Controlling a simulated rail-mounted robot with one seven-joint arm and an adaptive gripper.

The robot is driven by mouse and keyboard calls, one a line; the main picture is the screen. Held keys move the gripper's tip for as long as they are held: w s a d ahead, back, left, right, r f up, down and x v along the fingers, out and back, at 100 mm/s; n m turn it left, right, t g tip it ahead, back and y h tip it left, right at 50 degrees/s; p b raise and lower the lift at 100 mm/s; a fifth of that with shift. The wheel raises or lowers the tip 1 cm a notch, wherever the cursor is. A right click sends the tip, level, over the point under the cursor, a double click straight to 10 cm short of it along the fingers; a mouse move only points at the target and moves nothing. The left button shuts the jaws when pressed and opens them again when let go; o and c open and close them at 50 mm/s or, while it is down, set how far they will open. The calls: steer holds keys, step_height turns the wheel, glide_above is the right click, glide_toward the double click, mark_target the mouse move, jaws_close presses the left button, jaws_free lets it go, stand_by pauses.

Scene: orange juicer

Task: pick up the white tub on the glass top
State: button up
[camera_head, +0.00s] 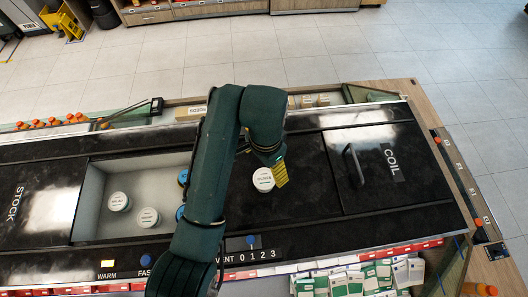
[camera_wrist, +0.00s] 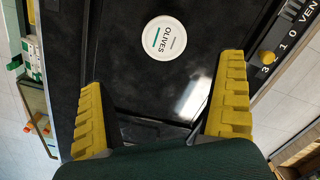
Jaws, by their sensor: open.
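The white tub (camera_head: 263,180), with a round white lid, stands on the black glass top (camera_head: 310,215) right of the sunken bin. In the wrist view its lid (camera_wrist: 164,39) reads OLIVES and it lies ahead of the fingertips, roughly between their lines. My gripper (camera_wrist: 165,90) has its two yellow fingers wide apart with nothing between them. In the head view my gripper (camera_head: 280,174) is just right of the tub, with one yellow finger showing close to it. The other finger is hidden there. I cannot tell its height above the glass.
A sunken grey bin (camera_head: 150,175) on the left holds several lidded tubs, partly hidden by my arm. A panel marked COIL with a black handle (camera_head: 353,165) lies to the right. Small packets (camera_head: 365,277) and a knob (camera_head: 250,239) line the front edge.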

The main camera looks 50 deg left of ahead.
mark_target(266, 178)
steer(key=f, duration=1)
steer(key=shift+w+f, duration=0.1)
steer(key=shift+w, duration=0.1)
steer(key=shift+w+a+f+b, duration=0.15)
steer(key=shift+f+b, duration=0.25)
steer(key=shift+f, duration=0.4)
steer(key=shift+a+f+p, duration=0.15)
steer(key=shift+f+p, duration=0.3)
steer(key=shift+f, duration=1.35)
steer(key=c, duration=1.3)
steer(key=shift+c, duration=0.2)
steer(key=shift+r, duration=0.1)
